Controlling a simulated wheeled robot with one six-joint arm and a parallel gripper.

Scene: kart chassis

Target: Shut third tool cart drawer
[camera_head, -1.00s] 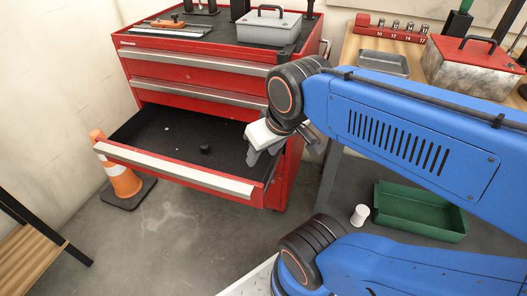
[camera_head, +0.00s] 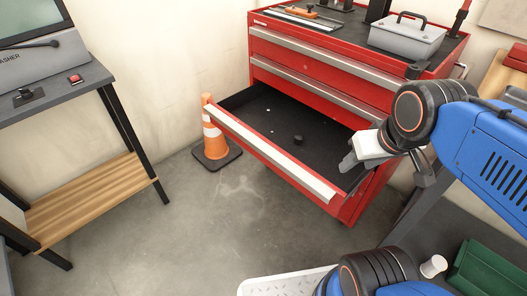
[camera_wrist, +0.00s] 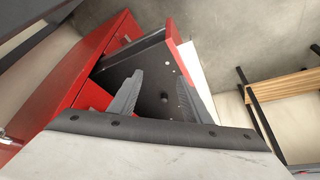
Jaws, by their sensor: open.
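The red tool cart (camera_head: 330,85) stands against the wall at the upper right of the head view. Its third drawer (camera_head: 265,150) is pulled out, with a silver handle strip along its front and a few small items on its black floor. The two drawers above it look shut. My gripper (camera_head: 352,160) is open and empty, over or beside the right part of the open drawer; contact cannot be told. In the wrist view, the open drawer (camera_wrist: 150,75) shows between and beyond the two grey fingers (camera_wrist: 158,95).
An orange and white cone (camera_head: 213,138) stands at the drawer's left end. A dark table with a wooden shelf (camera_head: 90,195) is at the left. A green tray (camera_head: 490,272) and a white cup (camera_head: 433,266) are at lower right. Floor in front of the drawer is clear.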

